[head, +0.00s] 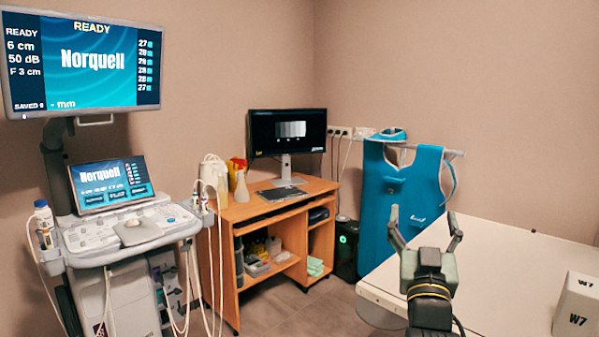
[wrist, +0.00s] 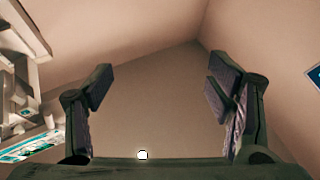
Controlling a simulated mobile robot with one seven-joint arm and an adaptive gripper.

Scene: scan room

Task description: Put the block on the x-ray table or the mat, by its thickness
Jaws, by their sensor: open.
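A cream block marked W7 (head: 574,305) stands on a pale tabletop (head: 515,255) at the lower right of the head view, partly cut off by the picture's edge. I cannot tell whether this is the x-ray table. No mat can be made out. My gripper (head: 424,222) is raised, fingers upward, left of the block and apart from it. In the wrist view my gripper (wrist: 160,88) is open with nothing between its fingers. The ultrasound machine's large screen (head: 82,62) reads READY, with "- mm" and no number at the bottom.
The ultrasound console (head: 125,232) with its small screen (head: 112,183) stands at the left, probes and cables on its sides. A wooden desk (head: 275,210) holds a monitor (head: 287,133) and bottles. A blue apron (head: 400,195) hangs at the back. Floor shows between desk and tabletop.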

